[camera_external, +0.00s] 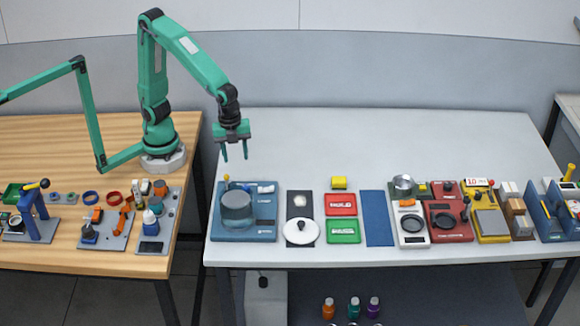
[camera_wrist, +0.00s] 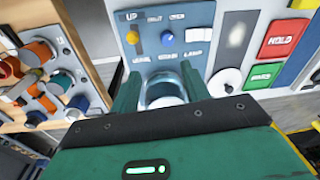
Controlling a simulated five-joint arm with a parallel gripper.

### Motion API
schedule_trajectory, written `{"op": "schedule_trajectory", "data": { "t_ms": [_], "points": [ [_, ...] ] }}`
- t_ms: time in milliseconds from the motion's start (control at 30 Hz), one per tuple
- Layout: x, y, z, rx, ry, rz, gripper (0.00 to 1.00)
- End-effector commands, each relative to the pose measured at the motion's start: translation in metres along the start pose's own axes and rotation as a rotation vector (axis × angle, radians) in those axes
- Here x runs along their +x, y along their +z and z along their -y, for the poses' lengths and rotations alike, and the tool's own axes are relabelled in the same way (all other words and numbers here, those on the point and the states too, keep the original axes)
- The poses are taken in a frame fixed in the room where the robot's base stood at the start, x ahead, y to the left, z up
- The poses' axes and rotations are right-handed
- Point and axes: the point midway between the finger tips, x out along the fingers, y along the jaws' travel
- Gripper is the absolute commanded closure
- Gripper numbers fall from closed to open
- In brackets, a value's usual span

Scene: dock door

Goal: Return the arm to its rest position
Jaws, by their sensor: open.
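My green arm stands at the back right of the wooden table, bent over toward the white table. My gripper (camera_external: 234,148) hangs in the air above the left back part of the white table, fingers pointing down, open, with nothing seen between them. In the wrist view the gripper (camera_wrist: 162,85) shows both green fingers apart, with a blue station (camera_wrist: 190,30) and its round glassy vessel in the background between them. The blue station (camera_external: 262,231) stands in front of and below the gripper in the external view, apart from it.
A red HOLD plate (camera_external: 340,204) and a green plate (camera_external: 343,232) lie right of the blue station, near a white disc (camera_external: 301,232). A blue mat (camera_external: 377,218) and several devices stand farther right. The white table's back (camera_external: 400,140) is clear. Several tools crowd the wooden table's front.

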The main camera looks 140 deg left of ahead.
Motion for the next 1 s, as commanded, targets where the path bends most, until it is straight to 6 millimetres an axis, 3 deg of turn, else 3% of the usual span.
{"op": "schedule_trajectory", "data": {
  "t_ms": [200,500,1000],
  "points": [
    [-0.035,0.007,-0.025,-0.132,-0.056,-0.069,0.54],
    [-0.07,0.022,-0.061,-0.319,-0.105,-0.174,0.54],
    [-0.099,0.053,-0.112,-0.601,-0.124,-0.361,0.54]
  ]
}}
